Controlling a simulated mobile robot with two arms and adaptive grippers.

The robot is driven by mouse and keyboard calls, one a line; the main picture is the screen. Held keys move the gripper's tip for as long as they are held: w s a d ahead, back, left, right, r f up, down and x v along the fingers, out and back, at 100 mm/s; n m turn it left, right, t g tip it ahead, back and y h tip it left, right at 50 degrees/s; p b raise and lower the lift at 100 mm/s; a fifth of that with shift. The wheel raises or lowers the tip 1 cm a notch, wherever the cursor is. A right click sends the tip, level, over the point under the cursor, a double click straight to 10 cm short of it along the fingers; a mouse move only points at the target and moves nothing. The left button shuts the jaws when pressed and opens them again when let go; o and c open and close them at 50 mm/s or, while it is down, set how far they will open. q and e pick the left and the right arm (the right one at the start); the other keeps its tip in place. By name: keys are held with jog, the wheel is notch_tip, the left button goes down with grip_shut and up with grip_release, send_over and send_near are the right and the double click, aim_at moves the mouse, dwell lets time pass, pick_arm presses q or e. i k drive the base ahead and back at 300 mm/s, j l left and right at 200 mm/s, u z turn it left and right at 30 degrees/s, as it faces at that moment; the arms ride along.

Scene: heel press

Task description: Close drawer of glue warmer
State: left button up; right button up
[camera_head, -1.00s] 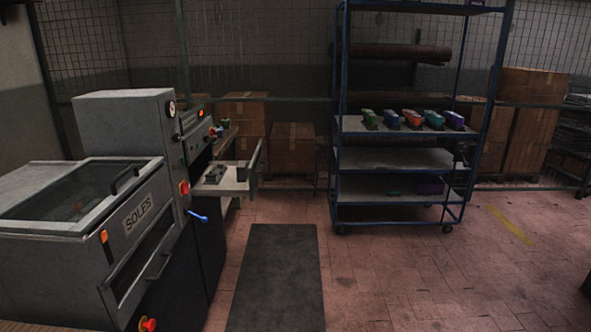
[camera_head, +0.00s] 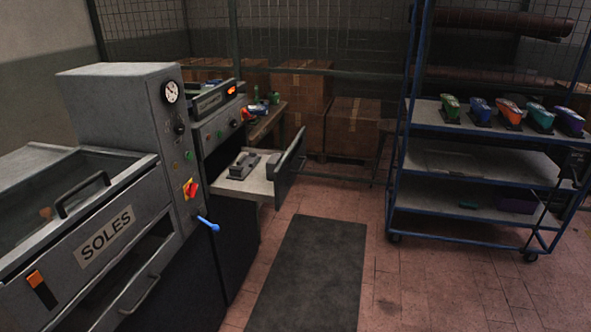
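The glue warmer's drawer (camera_head: 250,186) is pulled out to the right from a grey machine (camera_head: 218,135) with an orange display. The drawer's dark front panel (camera_head: 290,167) stands at its right end. A grey object (camera_head: 244,164) lies inside the drawer. Neither of my grippers shows in the head view.
A grey machine marked SOLES (camera_head: 107,232) stands in the left foreground, with a blue lever (camera_head: 207,223) sticking out. A dark mat (camera_head: 312,275) lies on the open floor. A blue shelf cart (camera_head: 400,175) stands at right. Cardboard boxes (camera_head: 352,127) are stacked behind.

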aim_at(267, 176)
jog(key=i+l+u, duration=0.1)
jog(key=i, duration=0.4)
jog(key=i+l+u, duration=0.1)
jog(key=i, duration=0.4)
jog(key=l, duration=0.1)
